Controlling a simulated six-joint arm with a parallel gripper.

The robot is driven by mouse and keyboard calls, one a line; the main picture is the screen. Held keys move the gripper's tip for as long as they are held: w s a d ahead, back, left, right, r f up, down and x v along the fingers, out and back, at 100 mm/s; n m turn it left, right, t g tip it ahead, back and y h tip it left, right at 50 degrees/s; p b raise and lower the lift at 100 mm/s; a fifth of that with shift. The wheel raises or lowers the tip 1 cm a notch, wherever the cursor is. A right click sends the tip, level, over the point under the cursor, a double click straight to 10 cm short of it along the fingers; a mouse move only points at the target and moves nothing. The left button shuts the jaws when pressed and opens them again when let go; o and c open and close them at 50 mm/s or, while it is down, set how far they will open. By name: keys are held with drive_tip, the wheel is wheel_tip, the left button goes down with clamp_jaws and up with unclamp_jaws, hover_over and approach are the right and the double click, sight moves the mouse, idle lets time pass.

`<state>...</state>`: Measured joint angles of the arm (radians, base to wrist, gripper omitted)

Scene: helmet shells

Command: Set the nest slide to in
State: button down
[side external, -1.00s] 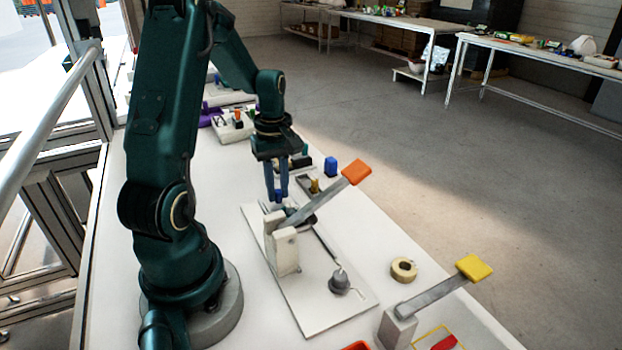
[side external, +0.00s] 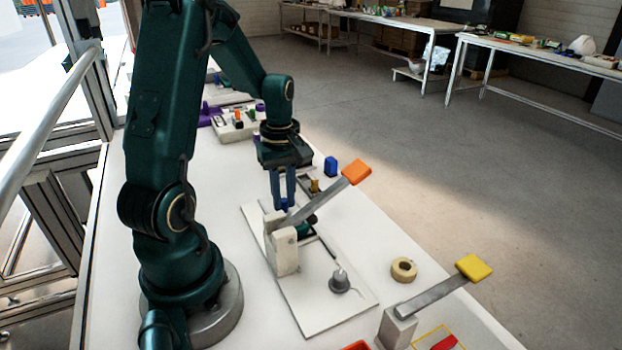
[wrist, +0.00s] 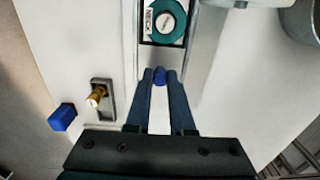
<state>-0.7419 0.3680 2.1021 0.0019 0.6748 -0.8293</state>
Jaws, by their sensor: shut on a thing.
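My gripper (side external: 284,204) points down at the back end of the white fixture plate (side external: 322,315). Its fingers are shut on a small blue knob, seen between the fingertips (wrist: 160,78) in the wrist view (wrist: 159,76). The knob sits at the end of the nest slide (wrist: 168,54), a narrow track piece carrying a round teal part (wrist: 177,28) beside a white "NECK" label. In the side view the teal part (side external: 303,229) shows under the lever arm, partly hidden by it. The lever's orange handle (side external: 356,172) is raised above its white post (side external: 285,252).
A grey cone-shaped piece (side external: 339,282) stands on the plate's front part. A tape roll (side external: 403,270) and a yellow-handled lever (side external: 473,267) are to the right. A blue block (wrist: 62,117) and a brass knob (wrist: 97,95) stand near my gripper.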

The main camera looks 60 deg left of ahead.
drive_tip(key=d, duration=0.5)
drive_tip(key=shift+d, duration=0.3)
drive_tip(key=c, duration=0.8)
unclamp_jaws()
drive_tip(key=shift+o, duration=0.2)
drive_tip(key=shift+r, duration=0.1)
drive_tip(key=shift+r, duration=2.5)
